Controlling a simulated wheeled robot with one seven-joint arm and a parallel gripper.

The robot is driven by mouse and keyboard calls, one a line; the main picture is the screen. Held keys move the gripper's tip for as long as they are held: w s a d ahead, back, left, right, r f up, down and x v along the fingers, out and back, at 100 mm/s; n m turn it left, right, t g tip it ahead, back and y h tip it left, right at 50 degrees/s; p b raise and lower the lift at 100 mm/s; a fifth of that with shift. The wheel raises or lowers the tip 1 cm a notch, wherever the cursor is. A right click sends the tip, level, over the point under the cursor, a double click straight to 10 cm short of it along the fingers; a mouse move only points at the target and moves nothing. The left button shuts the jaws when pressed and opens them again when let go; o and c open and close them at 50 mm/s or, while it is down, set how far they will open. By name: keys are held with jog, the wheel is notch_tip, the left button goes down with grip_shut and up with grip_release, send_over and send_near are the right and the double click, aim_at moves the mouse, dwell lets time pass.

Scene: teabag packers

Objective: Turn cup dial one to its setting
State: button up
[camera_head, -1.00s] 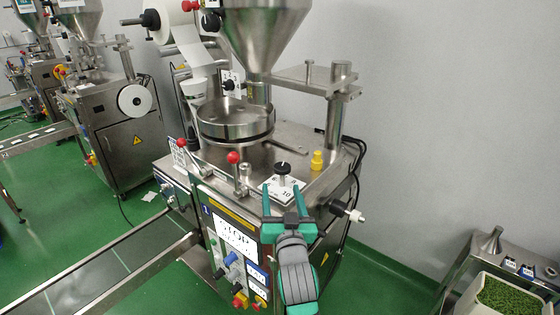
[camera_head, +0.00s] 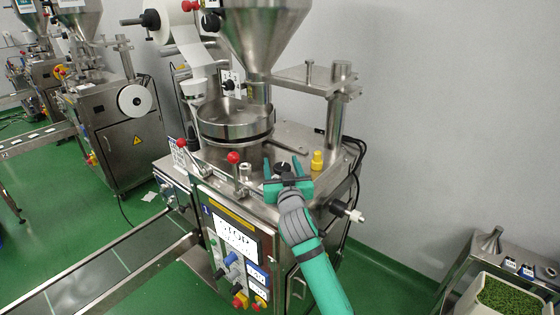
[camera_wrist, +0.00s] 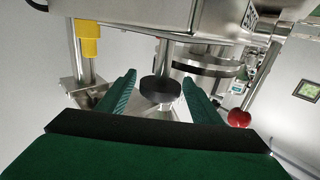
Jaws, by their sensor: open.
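In the wrist view the black knob (camera_wrist: 160,90) lies between the two green fingers, with a visible gap on each side. My gripper (camera_head: 283,174) is open, its fingers reaching toward the knob from the front. I cannot tell whether a finger touches the knob.
A yellow fitting (camera_head: 317,160) stands just right of the knob. Red-ball levers (camera_head: 233,157) and a round steel drum (camera_head: 235,120) stand to the left and behind.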

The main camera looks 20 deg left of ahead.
jog(key=shift+x, duration=1.25)
jog(key=shift+c, duration=0.4)
jog(key=c, duration=0.9)
